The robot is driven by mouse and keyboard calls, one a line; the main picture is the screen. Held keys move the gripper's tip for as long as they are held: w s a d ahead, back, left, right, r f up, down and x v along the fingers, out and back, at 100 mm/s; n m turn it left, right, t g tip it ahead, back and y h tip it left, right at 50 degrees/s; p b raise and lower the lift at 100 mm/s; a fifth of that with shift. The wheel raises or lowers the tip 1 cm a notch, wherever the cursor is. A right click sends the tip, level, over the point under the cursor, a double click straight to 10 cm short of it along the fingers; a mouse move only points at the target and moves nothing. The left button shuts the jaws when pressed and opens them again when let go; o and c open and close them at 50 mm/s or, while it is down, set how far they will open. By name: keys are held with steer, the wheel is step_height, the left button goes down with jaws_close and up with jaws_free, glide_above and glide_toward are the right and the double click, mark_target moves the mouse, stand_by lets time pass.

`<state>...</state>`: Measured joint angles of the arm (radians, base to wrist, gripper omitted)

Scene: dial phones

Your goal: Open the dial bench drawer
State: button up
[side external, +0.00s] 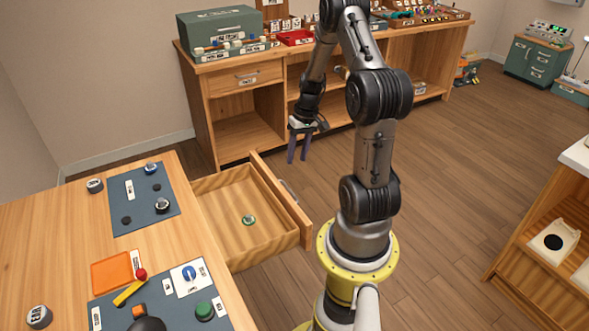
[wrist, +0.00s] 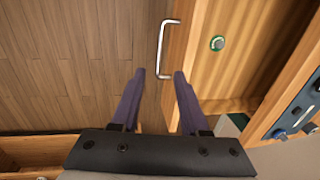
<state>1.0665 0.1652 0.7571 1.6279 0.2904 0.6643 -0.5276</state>
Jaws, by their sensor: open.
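The dial bench drawer (side external: 235,215) is pulled well out from the wooden bench (side external: 85,220) at the left. A small green-rimmed dial (side external: 249,220) lies on its floor and also shows in the wrist view (wrist: 217,43). The drawer's metal handle (side external: 288,190) is on its front; in the wrist view the handle (wrist: 162,48) lies ahead of the fingertips. My gripper (side external: 298,158) is open and empty, above and apart from the drawer front. In the wrist view, its two purple fingers (wrist: 160,75) are spread with nothing between them.
Dark mats (side external: 143,200) with knobs and dials cover the bench top. A second wooden bench (side external: 235,110) with a closed drawer (side external: 243,78) stands at the back. Shelving (side external: 560,215) stands at the right. The wooden floor (side external: 470,130) between is clear.

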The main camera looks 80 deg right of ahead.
step_height(320, 180, up, 2)
steer(key=shift+s+d+r, duration=0.1)
steer(key=shift+s+d, duration=0.05)
stand_by(0.5)
